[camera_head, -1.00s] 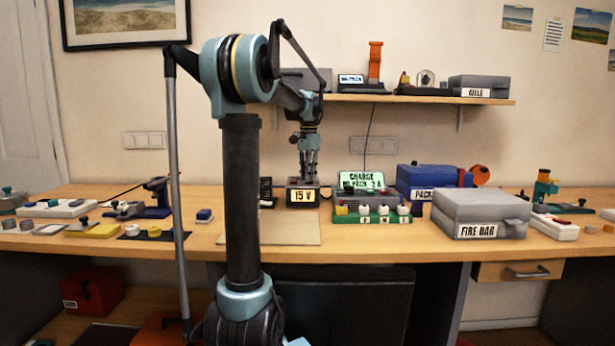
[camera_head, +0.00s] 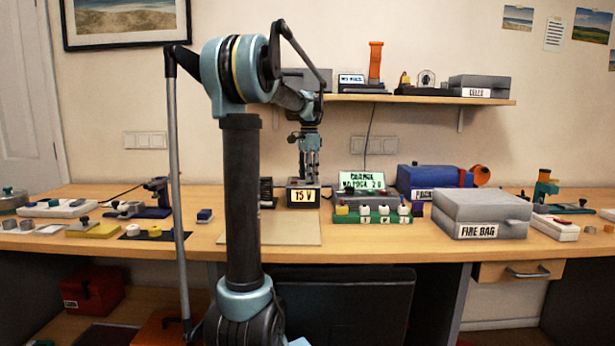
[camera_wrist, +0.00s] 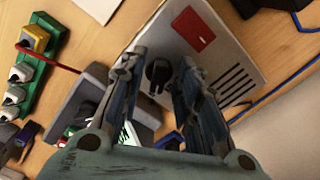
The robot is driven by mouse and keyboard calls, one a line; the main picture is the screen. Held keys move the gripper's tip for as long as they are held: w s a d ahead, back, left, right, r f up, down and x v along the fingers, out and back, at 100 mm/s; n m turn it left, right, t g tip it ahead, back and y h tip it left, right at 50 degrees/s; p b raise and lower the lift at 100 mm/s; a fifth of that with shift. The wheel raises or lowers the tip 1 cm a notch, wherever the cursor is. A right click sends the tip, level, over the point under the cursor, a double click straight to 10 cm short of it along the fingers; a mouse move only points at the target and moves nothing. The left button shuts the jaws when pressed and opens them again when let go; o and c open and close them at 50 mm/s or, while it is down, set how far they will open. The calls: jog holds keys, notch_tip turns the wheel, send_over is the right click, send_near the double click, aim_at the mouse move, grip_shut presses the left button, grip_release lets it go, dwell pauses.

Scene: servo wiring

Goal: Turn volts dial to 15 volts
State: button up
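The power supply (camera_head: 303,183) stands on the bench, and its lit front display (camera_head: 303,196) reads 15 V. In the wrist view, the supply is a grey box (camera_wrist: 215,62) with a red panel and dark vent slots. Its black volts dial (camera_wrist: 158,74) shows between my fingers. My gripper (camera_head: 309,176) points down just above the supply. In the wrist view, my gripper (camera_wrist: 158,72) is open, with one finger on each side of the dial and visible gaps. The dial is hidden in the head view.
A green board (camera_head: 370,217) with several plugs and a charger with a lit screen (camera_head: 362,181) stand close on the right. The grey fire bag box (camera_head: 482,208) is further right. A shelf (camera_head: 420,99) hangs above. A bare mat (camera_head: 290,229) lies in front.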

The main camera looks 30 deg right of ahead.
jog(key=shift+r, duration=0.15)
notch_tip(320, 180, up, 12)
jog(key=shift+f, duration=0.2)
dwell(0.5)
dwell(0.5)
